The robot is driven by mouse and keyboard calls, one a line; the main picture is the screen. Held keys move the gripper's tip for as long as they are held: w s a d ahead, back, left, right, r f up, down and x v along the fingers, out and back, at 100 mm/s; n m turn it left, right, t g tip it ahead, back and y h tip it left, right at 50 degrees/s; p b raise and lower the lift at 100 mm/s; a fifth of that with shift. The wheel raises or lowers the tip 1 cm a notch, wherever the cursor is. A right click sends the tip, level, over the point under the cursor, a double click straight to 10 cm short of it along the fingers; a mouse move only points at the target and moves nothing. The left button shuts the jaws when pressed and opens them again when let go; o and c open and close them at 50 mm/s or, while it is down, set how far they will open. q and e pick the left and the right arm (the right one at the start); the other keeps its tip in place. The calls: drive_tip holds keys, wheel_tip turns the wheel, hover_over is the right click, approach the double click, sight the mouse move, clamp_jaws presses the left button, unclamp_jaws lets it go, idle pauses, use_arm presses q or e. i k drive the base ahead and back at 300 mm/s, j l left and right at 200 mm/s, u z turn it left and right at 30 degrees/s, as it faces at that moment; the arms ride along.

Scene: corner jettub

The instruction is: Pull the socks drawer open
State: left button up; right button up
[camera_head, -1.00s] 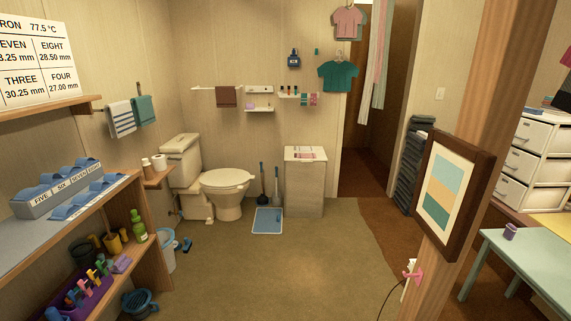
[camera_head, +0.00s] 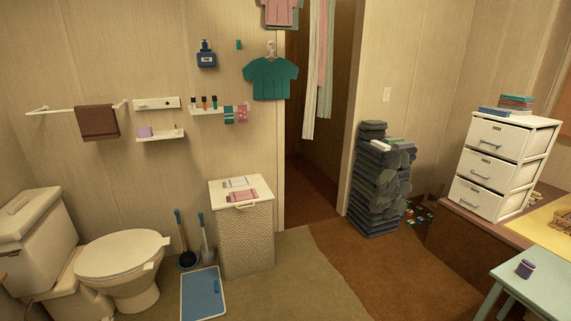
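A white three-drawer unit (camera_head: 543,140) stands at the right on a brown wooden surface. Its top drawer (camera_head: 499,136), middle drawer (camera_head: 488,167) and bottom drawer (camera_head: 476,196) look shut, each with a handle on its front. Small marks show on the fronts, but they are too small to read, so I cannot tell which drawer is for socks. Neither of my grippers is in view.
Books (camera_head: 515,103) lie on the unit. A hamper (camera_head: 245,240) and toilet (camera_head: 122,262) are further left. The middle floor is clear.

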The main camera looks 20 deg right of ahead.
sight(507, 140)
drive_tip(key=i+l+z, duration=0.2)
drive_tip(key=i+z, duration=0.6)
drive_tip(key=i, duration=0.2)
drive_tip(key=i+j+z, duration=0.2)
drive_tip(key=i+z, duration=0.15)
drive_tip(key=i, duration=0.2)
drive_tip(key=i+j+z, duration=0.25)
drive_tip(key=i+z, duration=0.15)
drive_tip(key=i, duration=0.1)
